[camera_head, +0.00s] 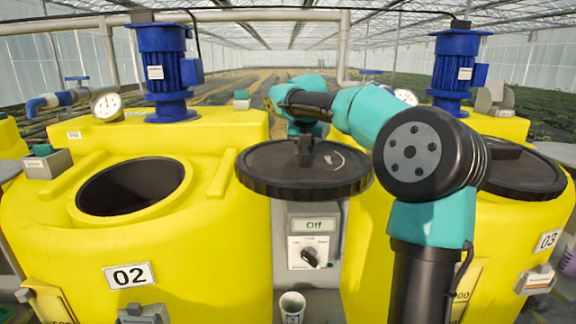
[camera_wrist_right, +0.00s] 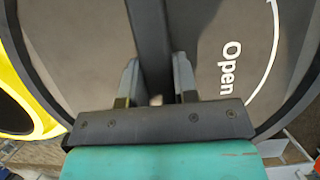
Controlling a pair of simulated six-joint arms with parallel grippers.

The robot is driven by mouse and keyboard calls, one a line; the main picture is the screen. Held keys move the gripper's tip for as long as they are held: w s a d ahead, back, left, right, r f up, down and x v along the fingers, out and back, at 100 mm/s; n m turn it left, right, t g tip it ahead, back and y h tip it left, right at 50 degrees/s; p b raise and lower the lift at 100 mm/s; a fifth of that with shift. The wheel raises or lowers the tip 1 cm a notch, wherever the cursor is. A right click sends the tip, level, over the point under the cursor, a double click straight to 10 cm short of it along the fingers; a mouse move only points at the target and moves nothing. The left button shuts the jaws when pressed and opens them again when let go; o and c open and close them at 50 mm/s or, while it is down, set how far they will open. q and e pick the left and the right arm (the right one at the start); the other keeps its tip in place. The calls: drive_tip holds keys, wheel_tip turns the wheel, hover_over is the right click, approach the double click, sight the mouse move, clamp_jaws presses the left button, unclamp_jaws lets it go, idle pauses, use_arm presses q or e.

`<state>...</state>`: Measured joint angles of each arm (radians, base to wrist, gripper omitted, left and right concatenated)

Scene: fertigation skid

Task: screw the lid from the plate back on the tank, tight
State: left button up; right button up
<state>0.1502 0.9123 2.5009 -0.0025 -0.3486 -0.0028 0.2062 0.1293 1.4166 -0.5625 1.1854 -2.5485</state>
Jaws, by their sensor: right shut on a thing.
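The black round lid (camera_head: 270,172) is between the two yellow tanks, above the control box; I cannot tell whether it rests on anything. My right gripper (camera_head: 304,147) is shut on the bar handle on the lid's top. In the right wrist view the gripper (camera_wrist_right: 157,82) has a finger on each side of the bar, and the lid (camera_wrist_right: 215,40) shows the word "Open" and a curved line. Tank 02 (camera_head: 210,245), left of the lid, has an open dark round mouth (camera_head: 130,188). My left gripper is out of view.
Tank 03 (camera_head: 365,250) on the right has its own black lid (camera_head: 525,172) on.

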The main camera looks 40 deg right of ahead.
drive_tip(key=shift+r, duration=2.5)
